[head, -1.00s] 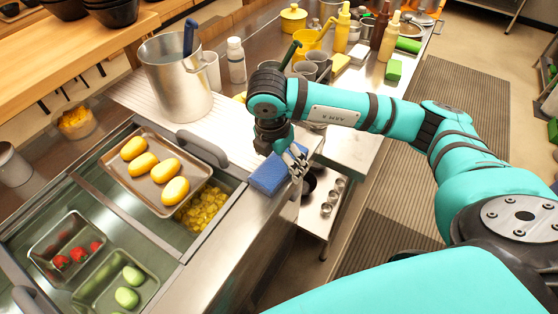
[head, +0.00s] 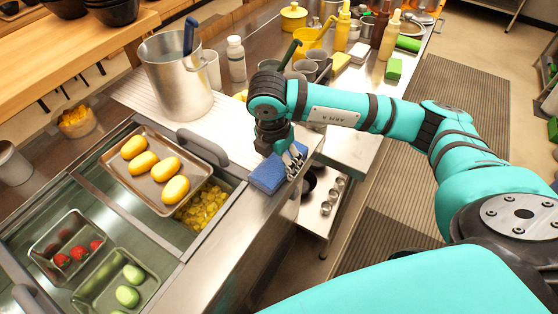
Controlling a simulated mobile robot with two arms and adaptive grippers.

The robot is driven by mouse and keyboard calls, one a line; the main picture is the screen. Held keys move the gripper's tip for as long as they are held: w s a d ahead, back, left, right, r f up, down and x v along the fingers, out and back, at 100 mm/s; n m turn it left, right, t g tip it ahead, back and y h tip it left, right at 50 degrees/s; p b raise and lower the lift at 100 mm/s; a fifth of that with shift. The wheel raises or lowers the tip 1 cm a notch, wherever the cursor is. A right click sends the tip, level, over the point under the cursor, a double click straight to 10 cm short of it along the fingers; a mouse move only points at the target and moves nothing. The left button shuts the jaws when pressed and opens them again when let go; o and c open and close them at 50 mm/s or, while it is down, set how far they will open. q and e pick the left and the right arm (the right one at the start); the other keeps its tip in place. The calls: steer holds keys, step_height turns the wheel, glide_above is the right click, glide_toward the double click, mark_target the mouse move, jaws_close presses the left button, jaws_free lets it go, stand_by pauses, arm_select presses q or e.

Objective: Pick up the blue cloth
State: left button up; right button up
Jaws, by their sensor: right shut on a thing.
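The blue cloth (head: 266,175) is a folded, thick blue block at the edge of the metal counter, in the middle of the head view. My right gripper (head: 292,168) reaches down at its right end, with its fingers shut on that end of the cloth. The fingers hide part of the cloth's right side. I cannot tell whether the cloth is clear of the counter. My left gripper is not in view.
A tray (head: 143,185) with several yellow potato-like items rests over the sunken bins, left of the cloth. A tall metal pot (head: 177,80) and a white bottle (head: 236,62) stand behind. Cups (head: 306,70) and sauce bottles (head: 342,30) are further back.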

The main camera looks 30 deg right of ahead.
mark_target(279, 161)
steer(key=shift+r, duration=0.1)
steer(key=shift+r, duration=0.25)
steer(key=r+b, duration=0.1)
steer(key=r, duration=0.1)
steer(key=shift+s+a+r+b, duration=0.15)
steer(key=shift+s+r+b, duration=0.05)
steer(key=shift+r+b, duration=0.15)
steer(key=s+a, duration=0.3)
steer(key=s, duration=0.4)
steer(key=s+a+r+b, duration=0.1)
steer(key=s+a, duration=0.2)
steer(key=s, duration=0.4)
steer(key=shift+s+a+r, duration=0.15)
steer(key=shift+r, duration=0.15)
steer(key=o, duration=0.5)
steer(key=shift+c, duration=0.2)
steer(key=c, duration=0.3)
